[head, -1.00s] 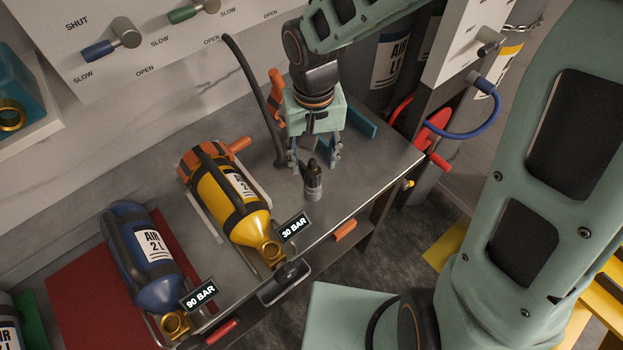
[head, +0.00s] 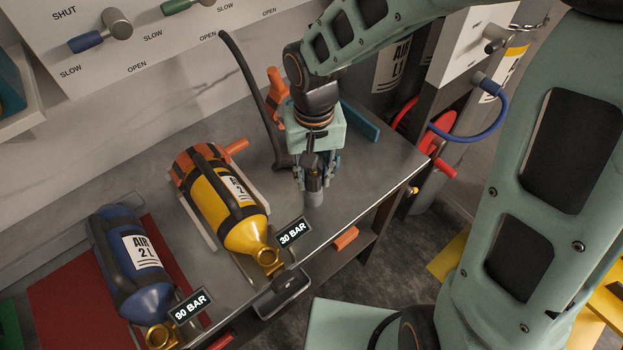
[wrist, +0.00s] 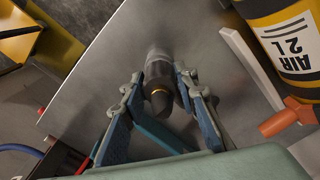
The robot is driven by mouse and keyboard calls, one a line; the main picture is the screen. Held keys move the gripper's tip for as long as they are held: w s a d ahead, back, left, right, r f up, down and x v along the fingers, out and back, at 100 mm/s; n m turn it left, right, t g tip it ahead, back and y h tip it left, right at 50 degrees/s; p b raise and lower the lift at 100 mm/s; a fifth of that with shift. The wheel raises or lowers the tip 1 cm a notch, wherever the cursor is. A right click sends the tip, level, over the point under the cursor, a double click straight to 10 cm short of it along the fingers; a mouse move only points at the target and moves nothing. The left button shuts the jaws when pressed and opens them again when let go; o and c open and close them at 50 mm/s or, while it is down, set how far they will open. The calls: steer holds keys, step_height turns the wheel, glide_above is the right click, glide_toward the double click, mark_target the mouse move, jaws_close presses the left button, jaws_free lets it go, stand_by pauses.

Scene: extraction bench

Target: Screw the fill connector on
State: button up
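The fill connector (head: 314,198) is a small dark fitting with a grey lower part, upright at the bench's right part. My gripper (head: 316,177) points down over it, one finger on each side, and looks shut on its upper part. The wrist view shows the connector (wrist: 159,75) between the two fingertips (wrist: 160,84). I cannot see whether its base touches the bench. A yellow cylinder (head: 215,195) with a brass outlet (head: 267,260) lies in a cradle, signed 30 BAR (head: 291,233). A blue cylinder (head: 130,262) with a brass outlet (head: 162,336) is signed 90 BAR (head: 191,307).
A black hose (head: 255,95) stands behind my gripper, beside an orange handle (head: 277,92). A valve panel (head: 120,40) is on the wall. The bench top (head: 375,165) is clear right of my gripper.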

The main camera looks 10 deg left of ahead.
jaws_close()
steer(key=shift+r, duration=0.15)
steer(key=shift+r+p, duration=1.6)
steer(key=shift+r, duration=0.3)
steer(key=shift+r+p, duration=2.8)
steer(key=shift+r, duration=0.75)
